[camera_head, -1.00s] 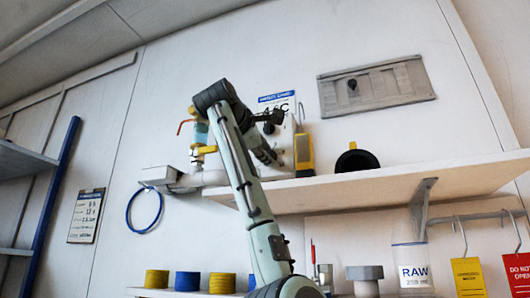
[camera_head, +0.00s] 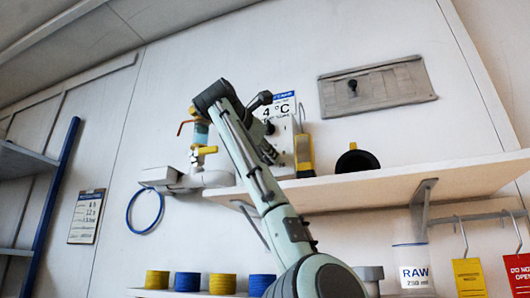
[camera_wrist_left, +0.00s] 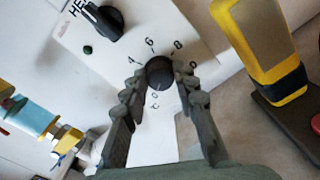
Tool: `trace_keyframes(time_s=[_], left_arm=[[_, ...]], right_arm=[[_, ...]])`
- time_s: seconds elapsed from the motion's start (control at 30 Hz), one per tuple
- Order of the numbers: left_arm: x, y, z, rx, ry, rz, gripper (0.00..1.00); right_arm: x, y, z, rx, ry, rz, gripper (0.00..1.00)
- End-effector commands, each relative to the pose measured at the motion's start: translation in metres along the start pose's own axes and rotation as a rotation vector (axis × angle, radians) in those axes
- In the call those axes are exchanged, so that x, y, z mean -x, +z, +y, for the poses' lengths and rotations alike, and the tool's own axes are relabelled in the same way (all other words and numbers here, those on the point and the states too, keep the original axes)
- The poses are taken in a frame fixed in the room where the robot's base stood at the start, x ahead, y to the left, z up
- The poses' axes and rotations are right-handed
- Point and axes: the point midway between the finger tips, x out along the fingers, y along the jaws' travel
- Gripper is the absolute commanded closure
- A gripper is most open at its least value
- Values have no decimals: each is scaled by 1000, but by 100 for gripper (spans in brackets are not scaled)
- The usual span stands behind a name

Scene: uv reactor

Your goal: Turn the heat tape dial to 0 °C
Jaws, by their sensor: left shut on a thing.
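The heat tape dial (camera_wrist_left: 160,71) is a round black knob on a white panel (camera_wrist_left: 178,28), with numbers and a °C mark around it in the left wrist view. My left gripper (camera_wrist_left: 161,83) has one finger on each side of the dial and is shut on it. Which number the dial points to cannot be told. In the head view my left gripper (camera_head: 271,154) is small, partly hidden by my arm, in front of the wall above the shelf. My right gripper is not in view.
A second black knob (camera_wrist_left: 104,21) and a green light (camera_wrist_left: 87,50) are on the panel. A yellow-and-black device (camera_wrist_left: 262,45) stands close on the right. In the head view a 4 °C sign (camera_head: 284,104) hangs above the shelf (camera_head: 385,185), which holds a black round part (camera_head: 357,162).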

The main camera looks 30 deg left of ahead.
Motion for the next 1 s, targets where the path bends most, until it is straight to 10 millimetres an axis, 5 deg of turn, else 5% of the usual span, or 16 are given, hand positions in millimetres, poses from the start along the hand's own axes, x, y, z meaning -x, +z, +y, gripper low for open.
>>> trace_keyframes(time_s=[0.57, 0.6, 0.7, 0.77, 1.0], left_arm=[[-1, -3, -2, 37, -5, 8, 100], [-1, -3, -2, 37, -5, 8, 71], [-1, -3, -2, 36, -5, 7, 58], [-1, -2, -1, 36, -4, 6, 51], [0, -1, -1, 35, -2, 3, 51]], right_arm=[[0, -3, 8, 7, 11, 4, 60], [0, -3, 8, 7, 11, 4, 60], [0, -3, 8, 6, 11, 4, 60], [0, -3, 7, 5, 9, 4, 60], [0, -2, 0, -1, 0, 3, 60]])
